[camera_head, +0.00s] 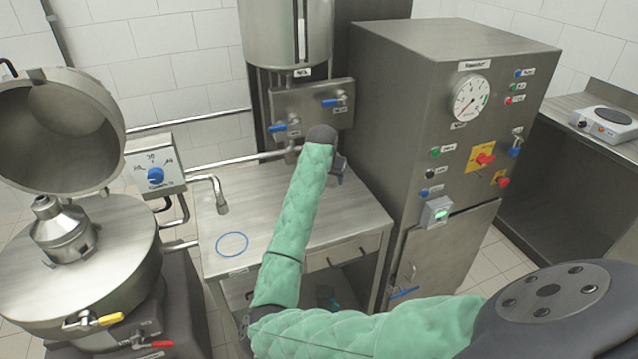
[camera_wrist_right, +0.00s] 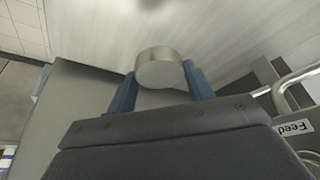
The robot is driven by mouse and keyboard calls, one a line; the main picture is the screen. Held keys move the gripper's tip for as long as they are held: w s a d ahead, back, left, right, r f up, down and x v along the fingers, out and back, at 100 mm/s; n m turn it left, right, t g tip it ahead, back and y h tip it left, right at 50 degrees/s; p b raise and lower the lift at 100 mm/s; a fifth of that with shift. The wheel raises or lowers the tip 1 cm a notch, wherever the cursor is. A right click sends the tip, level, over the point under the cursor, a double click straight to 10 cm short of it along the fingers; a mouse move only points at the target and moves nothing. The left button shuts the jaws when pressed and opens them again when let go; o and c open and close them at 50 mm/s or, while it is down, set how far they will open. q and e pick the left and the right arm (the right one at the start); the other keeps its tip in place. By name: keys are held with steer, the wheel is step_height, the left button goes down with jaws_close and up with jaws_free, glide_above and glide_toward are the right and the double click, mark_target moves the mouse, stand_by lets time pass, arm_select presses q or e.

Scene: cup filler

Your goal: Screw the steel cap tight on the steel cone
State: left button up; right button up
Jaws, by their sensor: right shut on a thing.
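In the right wrist view, a short round steel piece, which looks like the cap (camera_wrist_right: 158,70), sits between the blue fingers of my right gripper (camera_wrist_right: 160,88). The gripper is shut on it. In the head view my right gripper (camera_head: 340,172) is above the back of the steel table, mostly hidden behind my arm's end, and the cap is hidden there. A steel cone (camera_head: 62,235) with a narrow neck stands upright on the round steel kettle at the left, well away from this gripper. My left gripper is not in view.
The steel table (camera_head: 205,222) has a blue ring (camera_head: 232,245) on its bare left part and a bent spout (camera_head: 221,195) over it. Blue-handled valves (camera_head: 335,102) hang below the tank. A tall control cabinet (camera_head: 410,130) stands right of the table; the kettle's lid (camera_head: 60,130) is raised.

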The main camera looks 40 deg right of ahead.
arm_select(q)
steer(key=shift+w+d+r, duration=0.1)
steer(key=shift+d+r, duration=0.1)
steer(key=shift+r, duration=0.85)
arm_select(e)
steer(key=shift+s+d+r, duration=0.15)
steer(key=shift+s+r, duration=0.2)
steer(key=shift+s, duration=0.25)
steer(key=shift+s+d+r, duration=0.15)
steer(key=shift+s+r, duration=0.2)
steer(key=shift+s, duration=0.2)
